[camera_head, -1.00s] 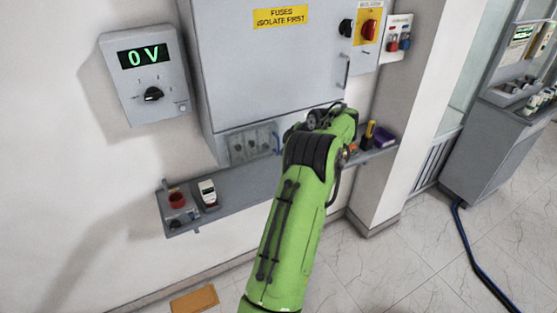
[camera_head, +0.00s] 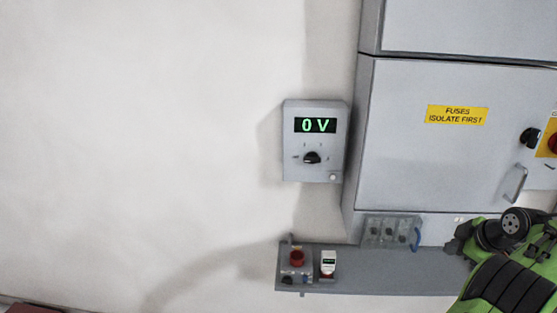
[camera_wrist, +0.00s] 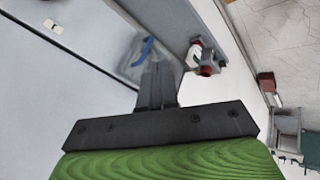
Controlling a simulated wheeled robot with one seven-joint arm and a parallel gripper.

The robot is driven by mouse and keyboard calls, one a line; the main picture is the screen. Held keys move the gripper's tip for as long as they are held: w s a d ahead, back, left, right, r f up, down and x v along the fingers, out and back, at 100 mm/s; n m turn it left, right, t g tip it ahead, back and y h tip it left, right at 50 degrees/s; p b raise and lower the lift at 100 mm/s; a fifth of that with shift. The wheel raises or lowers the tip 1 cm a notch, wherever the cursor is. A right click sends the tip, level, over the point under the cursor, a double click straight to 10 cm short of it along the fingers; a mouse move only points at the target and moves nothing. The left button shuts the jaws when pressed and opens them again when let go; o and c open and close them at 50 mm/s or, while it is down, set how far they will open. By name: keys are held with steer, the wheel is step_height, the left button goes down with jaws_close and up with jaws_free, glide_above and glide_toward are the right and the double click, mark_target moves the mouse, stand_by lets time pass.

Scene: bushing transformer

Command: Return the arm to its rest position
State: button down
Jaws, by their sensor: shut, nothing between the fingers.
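My green and black arm enters the head view at the lower right corner, in front of the right part of the shelf. My gripper (camera_wrist: 158,82) shows in the wrist view with its dark fingers together and nothing between them. It points toward the area where a blue handle (camera_wrist: 143,52) shows on the fuse compartment under the cabinet. I cannot tell whether the fingertips touch anything there. In the head view the gripper is not clearly told apart from the arm.
The grey cabinet (camera_head: 430,160) fills the right of the head view. A voltage display (camera_head: 315,140) reads 0 V. The shelf (camera_head: 380,280) below holds a red-topped box (camera_head: 296,260) and a small white meter (camera_head: 328,264). The wall at left is bare.

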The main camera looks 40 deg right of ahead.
steer(key=shift+a, duration=0.1)
steer(key=w+a+r+y+b, duration=0.1)
steer(key=w+a+r, duration=0.3)
steer(key=w, duration=0.5)
steer(key=w+a+r, duration=0.2)
steer(key=w+a, duration=0.4)
steer(key=w, duration=0.2)
steer(key=w+a+r+m, duration=0.1)
steer(key=w+a, duration=0.3)
steer(key=a, duration=0.2)
steer(key=w+a+r, duration=0.2)
steer(key=w+a, duration=0.1)
steer(key=a, duration=0.4)
steer(key=s+a+f+y+b, duration=0.1)
steer(key=s+a+y+b, duration=0.1)
steer(key=a, duration=1.9)
steer(key=s+a+f+m, duration=0.1)
steer(key=s+a+f, duration=0.2)
steer(key=s+a, duration=0.2)
steer(key=s+a+f+b, duration=0.1)
steer(key=s+a+f, duration=0.3)
steer(key=s, duration=0.3)
steer(key=shift+a+f+m+g+y, duration=0.3)
steer(key=shift+a+m, duration=0.1)
steer(key=shift+a, duration=0.1)
